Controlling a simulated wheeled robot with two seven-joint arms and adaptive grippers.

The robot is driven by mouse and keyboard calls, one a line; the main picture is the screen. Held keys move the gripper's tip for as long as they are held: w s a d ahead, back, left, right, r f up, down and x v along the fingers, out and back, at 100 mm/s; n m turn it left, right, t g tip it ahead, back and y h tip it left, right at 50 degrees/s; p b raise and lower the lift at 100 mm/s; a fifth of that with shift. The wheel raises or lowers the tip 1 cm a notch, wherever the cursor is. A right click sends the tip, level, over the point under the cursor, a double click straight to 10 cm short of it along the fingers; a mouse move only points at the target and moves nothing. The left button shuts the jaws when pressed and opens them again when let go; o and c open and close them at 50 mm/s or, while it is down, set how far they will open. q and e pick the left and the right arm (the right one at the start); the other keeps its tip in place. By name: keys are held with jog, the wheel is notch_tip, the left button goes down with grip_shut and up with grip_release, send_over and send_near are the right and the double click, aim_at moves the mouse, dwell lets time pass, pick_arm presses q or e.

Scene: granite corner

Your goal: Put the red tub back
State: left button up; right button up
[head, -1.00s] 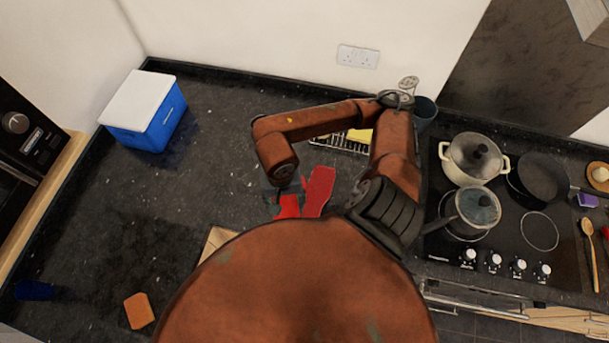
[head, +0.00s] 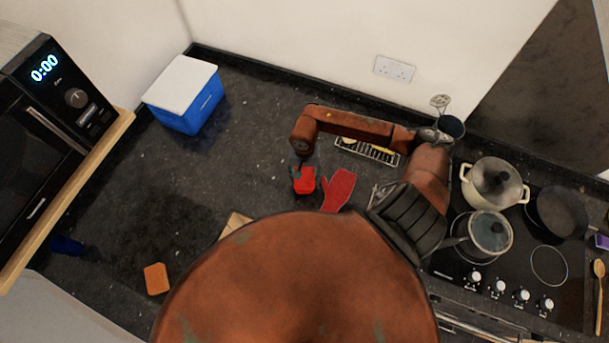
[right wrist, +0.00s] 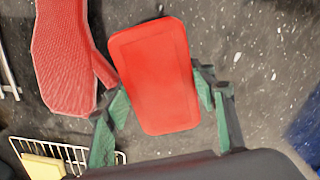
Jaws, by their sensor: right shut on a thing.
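The red tub (head: 304,180) is in the middle of the dark worktop in the head view, under my right arm. In the right wrist view its flat red top (right wrist: 156,76) fills the space between the green fingers. My right gripper (head: 302,168) is shut on the tub, with a finger on each side of it (right wrist: 160,92). I cannot tell whether the tub touches the worktop. My left gripper is not in view.
A red oven mitt (head: 339,189) lies just right of the tub. A wire rack (head: 368,151) is behind it. A blue box with white lid (head: 186,95) stands at the back left. Pots (head: 494,184) stand on the hob at right. Worktop left of the tub is clear.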

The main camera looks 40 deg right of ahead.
jog(key=shift+s+a+f+p, duration=0.1)
jog(key=shift+f+p, duration=0.35)
jog(key=shift+f, duration=0.6)
jog(key=shift+f+b, duration=0.2)
jog(key=shift+b, duration=0.1)
jog(key=o, duration=1.1)
jog(key=shift+r, duration=0.1)
